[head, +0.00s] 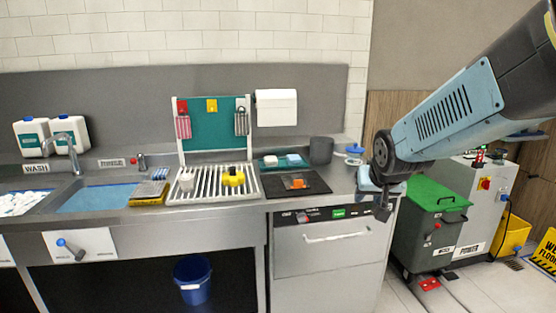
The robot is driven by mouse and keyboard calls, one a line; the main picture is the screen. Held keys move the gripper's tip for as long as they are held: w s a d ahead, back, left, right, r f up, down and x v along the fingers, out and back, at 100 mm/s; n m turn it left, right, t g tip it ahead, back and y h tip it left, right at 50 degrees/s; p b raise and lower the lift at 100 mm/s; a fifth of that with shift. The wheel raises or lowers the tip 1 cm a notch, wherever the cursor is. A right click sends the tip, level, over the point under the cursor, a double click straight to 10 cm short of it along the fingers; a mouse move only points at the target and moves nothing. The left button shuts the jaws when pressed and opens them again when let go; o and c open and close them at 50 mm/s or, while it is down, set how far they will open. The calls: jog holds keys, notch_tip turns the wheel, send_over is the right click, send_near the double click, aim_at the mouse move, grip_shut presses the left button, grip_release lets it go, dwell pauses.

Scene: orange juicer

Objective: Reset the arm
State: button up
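My arm reaches in from the upper right of the head view. It is a blue-grey link that ends in a dark round joint. My gripper (382,207) hangs below that joint as a small dark shape, in front of the right end of the steel counter (345,182). Its fingers are too small and dark to tell apart, and I see nothing clearly held. The arm hides part of the counter's right end and the wall behind it.
A green bin (430,215) and a grey machine (478,195) stand close below my arm. A dark mat (315,184), a slotted drain rack (205,192) and a grey container (321,150) are on the counter. A yellow sign (545,250) stands far right.

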jog(key=s+r+g, duration=0.1)
jog(key=s+r, duration=0.1)
jog(key=s, duration=0.7)
jog(key=s+d+r+n+g, duration=0.1)
jog(key=s+r, duration=0.2)
jog(key=s, duration=0.5)
jog(key=shift+s+d+r, duration=0.3)
jog(key=shift+s+r, duration=0.05)
jog(key=shift+s, duration=0.05)
